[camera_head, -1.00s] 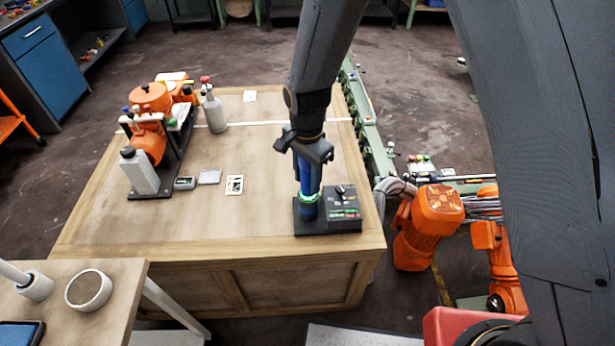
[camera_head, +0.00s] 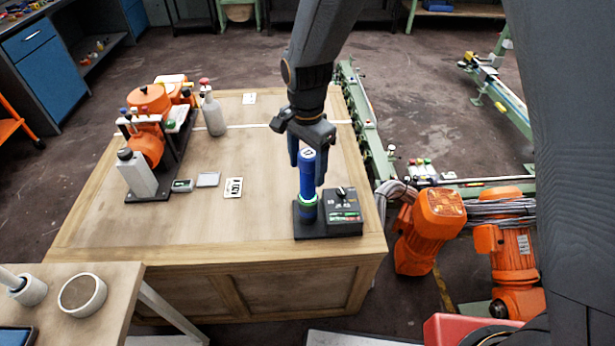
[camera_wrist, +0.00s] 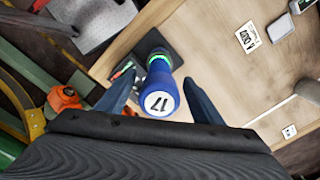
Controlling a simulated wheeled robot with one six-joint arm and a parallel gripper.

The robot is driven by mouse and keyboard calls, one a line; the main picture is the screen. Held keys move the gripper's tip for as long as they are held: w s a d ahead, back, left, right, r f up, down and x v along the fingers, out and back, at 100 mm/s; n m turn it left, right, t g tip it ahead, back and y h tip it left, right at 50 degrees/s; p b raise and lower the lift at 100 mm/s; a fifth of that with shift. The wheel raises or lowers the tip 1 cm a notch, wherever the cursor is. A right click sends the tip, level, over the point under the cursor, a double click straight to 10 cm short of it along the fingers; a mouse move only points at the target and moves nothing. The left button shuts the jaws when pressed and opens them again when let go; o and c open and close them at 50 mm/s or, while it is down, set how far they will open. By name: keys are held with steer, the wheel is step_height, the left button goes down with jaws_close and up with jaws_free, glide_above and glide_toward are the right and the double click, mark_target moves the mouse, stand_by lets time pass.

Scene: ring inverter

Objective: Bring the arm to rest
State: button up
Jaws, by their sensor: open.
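My gripper (camera_head: 307,160) is open above the right front of the wooden table. A blue cylinder (camera_head: 308,175) marked 17 with a glowing green ring stands upright on a black base (camera_head: 320,228). In the head view, the fingers are beside and behind the cylinder's top. In the wrist view, the cylinder (camera_wrist: 158,98) shows between the two spread fingers (camera_wrist: 158,95), with a visible gap on each side. Part of my arm covers the right side of the head view.
Orange robot arms (camera_head: 432,225) stand to the right, beside a green rail (camera_head: 368,125).

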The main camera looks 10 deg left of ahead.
steer(key=shift+r, duration=1.3)
steer(key=s+d+r+n+t+b, duration=0.1)
steer(key=d+r+n, duration=0.1)
steer(key=d, duration=0.8)
steer(key=s+d+r+n+b, duration=0.1)
steer(key=d+n, duration=0.1)
steer(key=d, duration=0.8)
steer(key=s+d+n, duration=0.3)
steer(key=s+d, duration=0.4)
steer(key=d, duration=0.1)
steer(key=shift+d+r+n+b, duration=0.15)
steer(key=shift+d+n+b, duration=0.15)
